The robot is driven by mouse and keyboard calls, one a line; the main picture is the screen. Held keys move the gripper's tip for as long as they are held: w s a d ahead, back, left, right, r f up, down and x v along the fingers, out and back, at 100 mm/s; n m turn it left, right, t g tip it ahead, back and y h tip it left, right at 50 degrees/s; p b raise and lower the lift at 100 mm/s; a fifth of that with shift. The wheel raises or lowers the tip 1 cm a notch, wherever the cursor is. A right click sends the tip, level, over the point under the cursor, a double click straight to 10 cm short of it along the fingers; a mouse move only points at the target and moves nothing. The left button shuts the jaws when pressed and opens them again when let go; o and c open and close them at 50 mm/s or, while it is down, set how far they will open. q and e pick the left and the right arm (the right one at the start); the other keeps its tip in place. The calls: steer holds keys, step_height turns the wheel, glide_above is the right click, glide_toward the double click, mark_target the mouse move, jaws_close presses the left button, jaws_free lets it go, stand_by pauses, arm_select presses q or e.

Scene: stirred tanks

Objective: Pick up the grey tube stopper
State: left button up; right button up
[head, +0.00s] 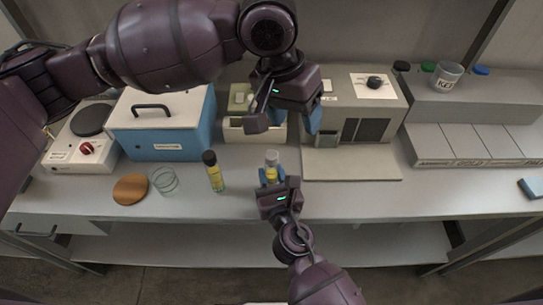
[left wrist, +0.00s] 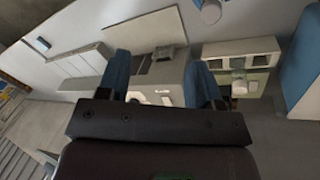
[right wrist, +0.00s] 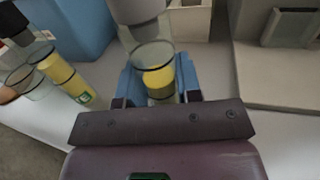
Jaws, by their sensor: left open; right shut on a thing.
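The grey tube stopper (head: 272,155) sits on top of a clear tube with yellow contents (head: 271,174). It also shows large at the top of the right wrist view (right wrist: 137,10), above the tube (right wrist: 158,78). My right gripper (head: 278,185) is shut on this tube below the stopper and holds it upright. My left gripper (head: 285,118) is open and empty, above and behind the stopper in the head view. In the left wrist view a grey round end (left wrist: 210,12), apparently the stopper, shows at the top edge, outside the open fingers.
A second yellow tube with a black stopper (head: 213,172) stands to the left, by a glass dish (head: 164,180) and a brown disc (head: 130,188). Behind are a blue-and-white box (head: 165,140), a compartment holder (head: 238,130) and a grey machine (head: 365,125). The bench front is clear.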

mark_target(271, 154)
arm_select(q)
steer(key=a+f+n+y, duration=0.1)
steer(key=f+n, duration=0.2)
steer(key=f, duration=0.1)
steer(key=a+f+n+y, duration=0.1)
steer(key=f+n, duration=0.2)
steer(key=w+a+f+n+y, duration=0.1)
steer(key=f+n, duration=0.2)
steer(key=f, duration=0.1)
steer(key=shift+w+a+f+n, duration=0.1)
steer(key=shift+a+f+n, duration=0.2)
steer(key=shift+a+f, duration=0.1)
stand_by(0.5)
steer(key=c, duration=1)
